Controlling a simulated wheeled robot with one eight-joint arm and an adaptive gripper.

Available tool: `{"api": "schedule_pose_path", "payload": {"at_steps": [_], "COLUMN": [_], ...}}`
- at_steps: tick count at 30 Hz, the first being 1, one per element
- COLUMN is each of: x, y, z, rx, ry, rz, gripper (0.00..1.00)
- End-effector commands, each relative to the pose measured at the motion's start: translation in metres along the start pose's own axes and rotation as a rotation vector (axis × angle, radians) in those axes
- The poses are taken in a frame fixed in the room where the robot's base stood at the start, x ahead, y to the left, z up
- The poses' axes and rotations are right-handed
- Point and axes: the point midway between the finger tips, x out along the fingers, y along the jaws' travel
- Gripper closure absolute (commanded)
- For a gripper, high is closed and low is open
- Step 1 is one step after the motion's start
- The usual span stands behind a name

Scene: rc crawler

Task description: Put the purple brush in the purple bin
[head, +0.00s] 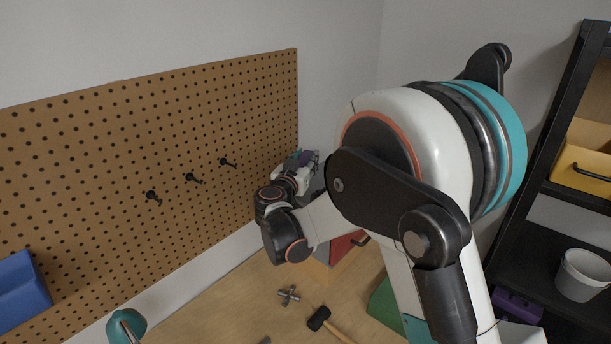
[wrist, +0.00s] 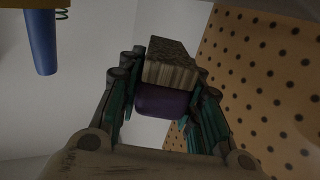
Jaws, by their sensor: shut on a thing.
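The purple brush (wrist: 165,102), with a purple body and pale bristles, is held between the two fingers of my gripper (wrist: 160,95) in the wrist view. My gripper (head: 298,168) is shut on it, raised above the table beside the right end of the pegboard in the head view. Only a small purple patch of the brush shows there. A purple bin (head: 518,304) sits low on the black shelf at the lower right, far from my gripper. My arm hides part of the space between them.
The pegboard (head: 120,170) has several black hooks. The table (head: 235,310) holds a black mallet (head: 319,318), a metal part (head: 289,295), a red bin (head: 342,247) and a green bin (head: 384,303). A blue bin (head: 20,290) is at left. The shelf holds a yellow bin (head: 585,172) and white bucket (head: 583,276).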

Motion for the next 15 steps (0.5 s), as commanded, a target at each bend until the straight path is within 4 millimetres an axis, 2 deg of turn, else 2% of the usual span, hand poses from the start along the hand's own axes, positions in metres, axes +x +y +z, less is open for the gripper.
{"api": "schedule_pose_path", "payload": {"at_steps": [5, 11, 15], "x": [0.001, 0.002, 0.002], "y": [0.0, 0.0, 0.0], "z": [0.013, 0.041, 0.045], "rx": [0.0, 0.0, 0.0], "ry": [0.0, 0.0, 0.0], "rz": [0.0, 0.0, 0.0], "gripper": [0.91, 0.91, 0.91]}}
